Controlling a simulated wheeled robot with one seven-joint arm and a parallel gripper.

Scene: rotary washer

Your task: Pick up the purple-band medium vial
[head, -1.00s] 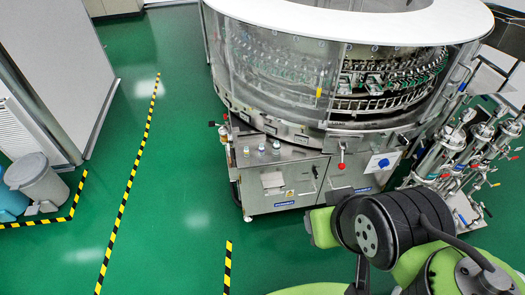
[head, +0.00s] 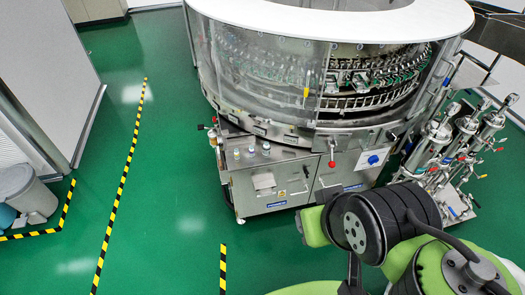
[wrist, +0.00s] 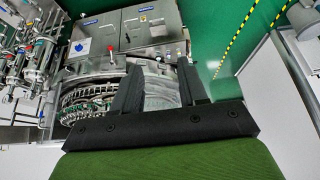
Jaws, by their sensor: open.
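Several small vials stand upright on the steel ledge (head: 280,156) at the front of the washer, among them a left one (head: 237,153), a middle one (head: 251,151) and a right one (head: 266,148). They are too small in the head view to tell which has a purple band. My gripper (wrist: 159,66) shows in the wrist view with its two dark fingers apart and nothing between them. It is well away from the vials, with the washer beyond the fingers. The gripper itself is not clear in the head view.
The round rotary washer (head: 250,65) with clear panels fills the top middle. Steel cylinders with piping (head: 455,150) stand at its right. A grey bin (head: 28,190) is at the far left. Green floor (head: 170,180) with striped tape is free left and front of the washer.

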